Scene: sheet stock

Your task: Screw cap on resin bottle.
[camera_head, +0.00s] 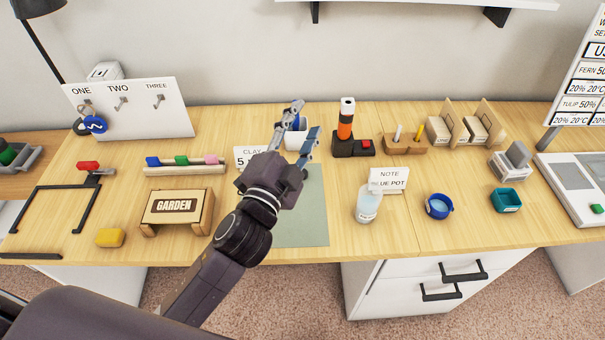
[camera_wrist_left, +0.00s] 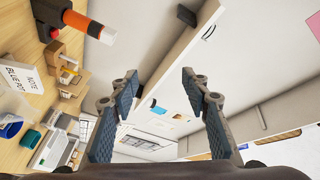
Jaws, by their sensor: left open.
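A clear, pale bottle (camera_head: 368,205) stands upright on the table in front of a small note card (camera_head: 388,181). I take it for the resin bottle. Its top is too small to tell whether a cap sits on it. A blue round pot (camera_head: 438,206) right of it holds something light blue; I cannot tell whether that is a cap. My left gripper (camera_head: 304,120) is open and empty, raised over the back of the table, left of the bottle and apart from it. In the left wrist view its fingers (camera_wrist_left: 160,90) are spread with nothing between them. My right gripper is not in view.
A black and orange torch-like tool (camera_head: 345,130) stands behind the bottle. A teal dish (camera_head: 506,200) is at the right. A grey-green mat (camera_head: 305,225) lies below my left arm.

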